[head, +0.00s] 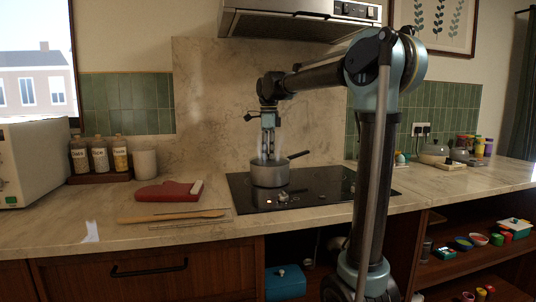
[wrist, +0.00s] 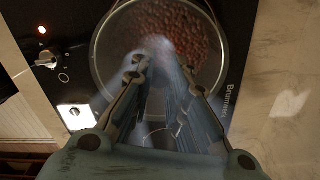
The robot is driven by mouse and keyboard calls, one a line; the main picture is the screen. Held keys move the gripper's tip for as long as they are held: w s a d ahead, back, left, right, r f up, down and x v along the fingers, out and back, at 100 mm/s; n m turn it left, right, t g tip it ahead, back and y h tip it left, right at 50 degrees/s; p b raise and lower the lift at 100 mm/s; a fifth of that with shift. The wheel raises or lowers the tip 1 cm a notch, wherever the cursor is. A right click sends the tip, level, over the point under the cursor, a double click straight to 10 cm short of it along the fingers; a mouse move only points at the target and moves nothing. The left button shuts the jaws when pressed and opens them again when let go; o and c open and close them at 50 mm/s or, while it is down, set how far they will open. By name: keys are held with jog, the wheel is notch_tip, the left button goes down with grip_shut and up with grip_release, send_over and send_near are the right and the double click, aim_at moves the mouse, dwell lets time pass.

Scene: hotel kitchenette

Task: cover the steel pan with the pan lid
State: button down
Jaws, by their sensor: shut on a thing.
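The steel pan (head: 270,176) stands on the black hob, its dark handle pointing right and back. My gripper (head: 267,152) points straight down over the pan's mouth. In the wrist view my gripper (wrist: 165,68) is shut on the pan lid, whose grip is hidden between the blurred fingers. The lid (wrist: 98,72) looks like clear glass with a thin rim; reddish-brown food shows through it in the pan. The lid is at the pan's mouth, roughly over it; I cannot tell whether its rim touches all round.
The hob (head: 318,186) has knobs at its front. The range hood (head: 300,20) hangs above.

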jog(key=c, duration=1)
grip_release()
jog(key=shift+r, duration=3.5)
